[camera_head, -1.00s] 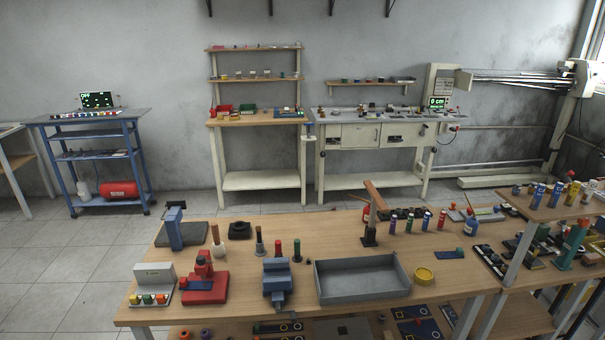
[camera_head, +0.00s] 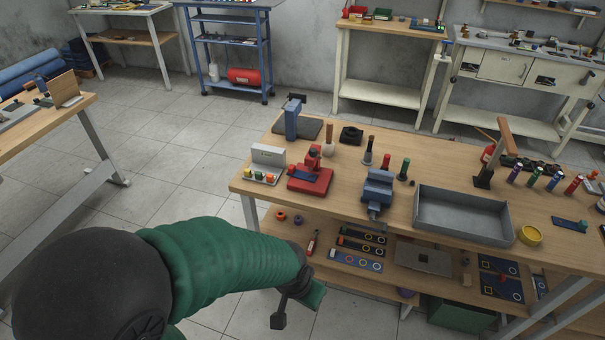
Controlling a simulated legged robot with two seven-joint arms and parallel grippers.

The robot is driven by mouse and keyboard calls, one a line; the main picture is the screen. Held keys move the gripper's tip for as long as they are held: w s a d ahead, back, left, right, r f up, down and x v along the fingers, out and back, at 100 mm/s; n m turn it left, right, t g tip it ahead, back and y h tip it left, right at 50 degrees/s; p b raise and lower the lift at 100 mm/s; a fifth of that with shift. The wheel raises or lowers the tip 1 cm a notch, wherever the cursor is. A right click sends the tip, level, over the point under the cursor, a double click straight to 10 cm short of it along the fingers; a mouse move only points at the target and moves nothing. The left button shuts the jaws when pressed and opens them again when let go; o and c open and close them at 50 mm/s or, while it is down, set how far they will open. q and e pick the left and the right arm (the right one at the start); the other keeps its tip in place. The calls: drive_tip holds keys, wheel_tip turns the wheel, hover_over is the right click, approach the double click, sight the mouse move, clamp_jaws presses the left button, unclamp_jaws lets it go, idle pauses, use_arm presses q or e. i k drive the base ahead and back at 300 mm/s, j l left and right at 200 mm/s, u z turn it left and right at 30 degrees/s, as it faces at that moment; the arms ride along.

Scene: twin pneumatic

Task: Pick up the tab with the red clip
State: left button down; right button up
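I cannot make out a tab with a red clip for certain. Small dark blue panels (camera_head: 500,279) with rings and a little red lie on the lower shelf at the right. Dark strips with coloured rings lie on that shelf further left, the nearest being a blue strip (camera_head: 355,261). My green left arm comes in from the lower left. My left gripper (camera_head: 298,305) hangs in front of the bench's left end, apart from the shelf items. Its finger gap is unclear, and I see nothing surely held. My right gripper is out of view.
The wooden workbench (camera_head: 440,180) carries a red press (camera_head: 312,178), a blue vise (camera_head: 377,190), a grey tray (camera_head: 462,220) and a yellow ring (camera_head: 529,236). A bench leg stands near my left gripper. Another table (camera_head: 40,125) is at the left, with open floor between.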

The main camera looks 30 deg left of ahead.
sight(292, 171)
drive_tip(key=i+j, duration=0.1)
drive_tip(key=j, duration=0.45)
drive_tip(key=i+j+z, duration=0.1)
drive_tip(key=j, duration=0.5)
drive_tip(key=i+j, duration=0.1)
drive_tip(key=j, duration=0.45)
drive_tip(key=i+j, duration=0.1)
drive_tip(key=j, duration=0.5)
drive_tip(key=l+z, duration=0.05)
